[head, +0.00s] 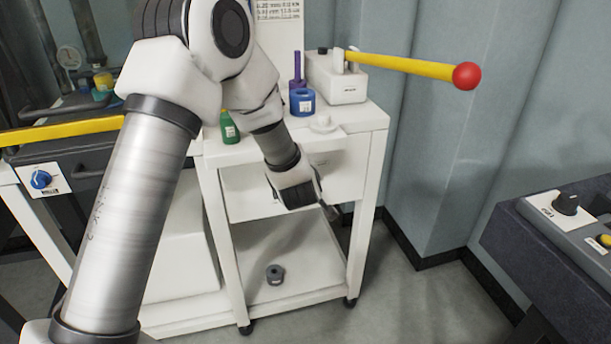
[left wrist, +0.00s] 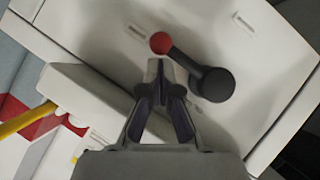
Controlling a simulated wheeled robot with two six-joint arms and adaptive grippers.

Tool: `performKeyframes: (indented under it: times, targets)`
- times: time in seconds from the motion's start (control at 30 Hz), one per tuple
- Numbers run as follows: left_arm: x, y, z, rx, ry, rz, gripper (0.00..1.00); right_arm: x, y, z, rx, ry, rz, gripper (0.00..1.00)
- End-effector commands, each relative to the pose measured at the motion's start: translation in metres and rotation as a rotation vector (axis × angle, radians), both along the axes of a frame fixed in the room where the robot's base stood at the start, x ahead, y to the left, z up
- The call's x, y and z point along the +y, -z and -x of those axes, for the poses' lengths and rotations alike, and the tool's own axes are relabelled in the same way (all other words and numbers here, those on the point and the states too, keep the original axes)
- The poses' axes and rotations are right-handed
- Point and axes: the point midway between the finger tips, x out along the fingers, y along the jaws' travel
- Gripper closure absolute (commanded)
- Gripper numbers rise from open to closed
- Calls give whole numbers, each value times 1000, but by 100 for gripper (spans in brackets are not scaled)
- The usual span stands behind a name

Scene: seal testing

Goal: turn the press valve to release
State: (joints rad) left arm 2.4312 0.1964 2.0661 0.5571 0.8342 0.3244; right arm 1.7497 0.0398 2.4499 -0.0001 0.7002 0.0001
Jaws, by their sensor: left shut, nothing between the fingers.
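The left wrist view shows a black lever (left wrist: 185,64) with a red round tip (left wrist: 161,43) and a round black hub (left wrist: 213,85), on a pale panel. It looks like the press valve. My left gripper (left wrist: 157,64) is shut and empty, its fingertips just below the red tip in the picture; I cannot tell whether they touch it. In the head view my left gripper (head: 305,195) hangs in front of the white cart (head: 365,125), and I cannot make out the valve there. My right gripper is not in view.
A long yellow bar (head: 405,67) with a red ball sticks out above the cart. A blue container (head: 302,101), a green bottle (head: 229,128) and a white box (head: 345,88) stand on the cart top. A dark ring (head: 275,273) lies on its lower shelf.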

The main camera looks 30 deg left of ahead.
Motion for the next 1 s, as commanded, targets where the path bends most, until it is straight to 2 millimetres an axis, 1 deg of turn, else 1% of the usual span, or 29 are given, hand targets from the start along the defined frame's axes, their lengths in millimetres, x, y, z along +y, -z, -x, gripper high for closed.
performKeyframes:
  times: [0.13,0.47,0.57,0.7,1.0]
  targets:
    - [4,4,-7,0,0,-1,100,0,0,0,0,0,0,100]
    - [4,4,-7,2,1,-3,100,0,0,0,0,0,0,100]
    - [4,3,-8,14,2,-12,100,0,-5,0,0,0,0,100]
    - [3,2,-8,57,2,-49,100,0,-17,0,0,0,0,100]
    - [2,6,-9,115,1,-99,100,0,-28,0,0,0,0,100]
